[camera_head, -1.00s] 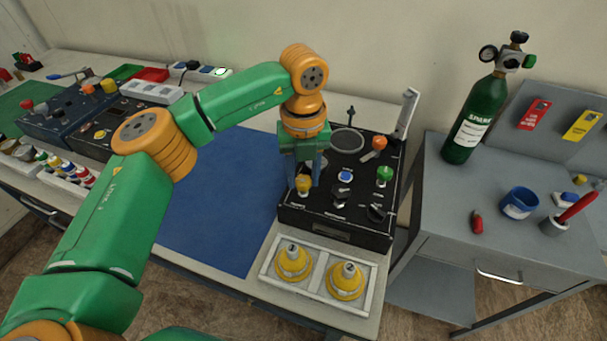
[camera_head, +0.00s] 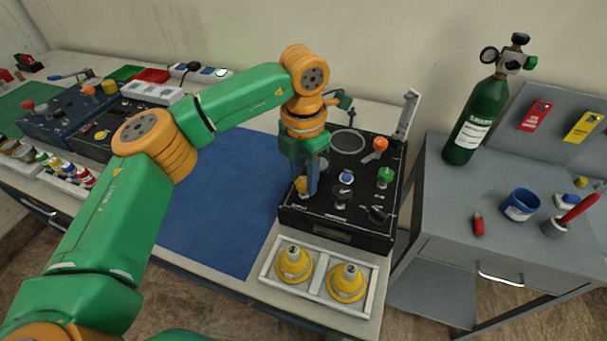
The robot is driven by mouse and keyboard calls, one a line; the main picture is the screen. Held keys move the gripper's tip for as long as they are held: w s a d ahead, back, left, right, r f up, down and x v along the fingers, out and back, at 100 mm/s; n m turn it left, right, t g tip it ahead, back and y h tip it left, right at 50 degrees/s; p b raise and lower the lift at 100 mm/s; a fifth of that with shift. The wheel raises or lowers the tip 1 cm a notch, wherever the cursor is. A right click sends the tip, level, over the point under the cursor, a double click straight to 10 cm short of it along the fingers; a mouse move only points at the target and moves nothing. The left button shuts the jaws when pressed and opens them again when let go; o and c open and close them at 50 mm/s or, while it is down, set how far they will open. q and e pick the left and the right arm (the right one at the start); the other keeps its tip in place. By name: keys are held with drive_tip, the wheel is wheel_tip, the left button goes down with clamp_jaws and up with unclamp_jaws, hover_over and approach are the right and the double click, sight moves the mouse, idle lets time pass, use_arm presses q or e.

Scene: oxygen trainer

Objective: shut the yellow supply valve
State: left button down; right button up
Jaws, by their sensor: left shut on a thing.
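The black trainer box (camera_head: 330,222) stands at the right end of the bench, with several coloured knobs on its top. The yellow supply valve (camera_head: 299,186) is a small yellow knob at the box's left side. My left gripper (camera_head: 307,190) reaches down from above and is shut on this yellow knob; its fingers partly cover it. A green knob (camera_head: 385,175), an orange knob (camera_head: 379,145) and a blue knob (camera_head: 346,177) stand uncovered to its right. My right gripper is out of view.
A white tray with two yellow cones (camera_head: 347,282) lies in front of the box. A blue mat (camera_head: 215,220) is bare to the left. The grey cart (camera_head: 450,210) on the right carries a green SPARE cylinder (camera_head: 477,120) and a blue cup (camera_head: 520,204).

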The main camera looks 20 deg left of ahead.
sight(304, 181)
use_arm(q)
drive_tip(key=m, duration=0.4)
drive_tip(key=shift+w+m, duration=0.1)
drive_tip(key=shift+m, duration=0.2)
drive_tip(key=m, duration=0.4)
drive_tip(key=shift+m, duration=0.4)
drive_tip(key=shift+c, duration=2.3)
unclamp_jaws()
wheel_tip(304, 181, up, 7)
drive_tip(key=shift+r, duration=0.1)
